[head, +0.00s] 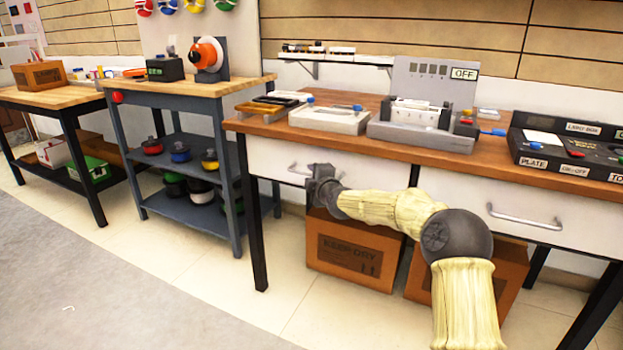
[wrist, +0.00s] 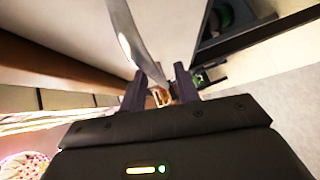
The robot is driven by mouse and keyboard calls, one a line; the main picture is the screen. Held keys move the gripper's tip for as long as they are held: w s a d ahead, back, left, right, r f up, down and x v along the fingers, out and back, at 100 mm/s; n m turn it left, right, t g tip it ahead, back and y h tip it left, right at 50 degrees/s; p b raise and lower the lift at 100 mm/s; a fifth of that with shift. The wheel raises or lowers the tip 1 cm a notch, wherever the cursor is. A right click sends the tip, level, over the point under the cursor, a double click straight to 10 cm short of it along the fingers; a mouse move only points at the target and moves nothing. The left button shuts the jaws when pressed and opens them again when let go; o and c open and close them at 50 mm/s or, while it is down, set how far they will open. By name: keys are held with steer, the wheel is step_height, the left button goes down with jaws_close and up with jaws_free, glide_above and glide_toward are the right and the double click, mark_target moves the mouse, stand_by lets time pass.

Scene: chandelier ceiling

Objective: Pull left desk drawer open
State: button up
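The left desk drawer (head: 365,168) has a white front under the wooden desk top and looks shut in the head view. Its metal bar handle (head: 297,170) shows just left of my gripper (head: 318,181), which is at the drawer front and hides the handle's right part. In the wrist view the handle (wrist: 131,35) runs down from the top edge to the gap between the fingers of my gripper (wrist: 160,80). The fingers are apart, with the handle's lower end appearing between or just beyond them. Firm contact cannot be told.
The right drawer (head: 455,192) with its own handle (head: 525,217) is beside it. Cardboard boxes (head: 350,250) stand under the desk. A black desk leg (head: 256,235) and a grey shelf cart (head: 180,150) are at the left. The floor in front (head: 150,290) is clear.

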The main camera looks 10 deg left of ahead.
steer(key=shift+w+a+f, duration=0.1)
steer(key=shift+w+a, duration=0.15)
steer(key=shift+w, duration=0.2)
jaws_close()
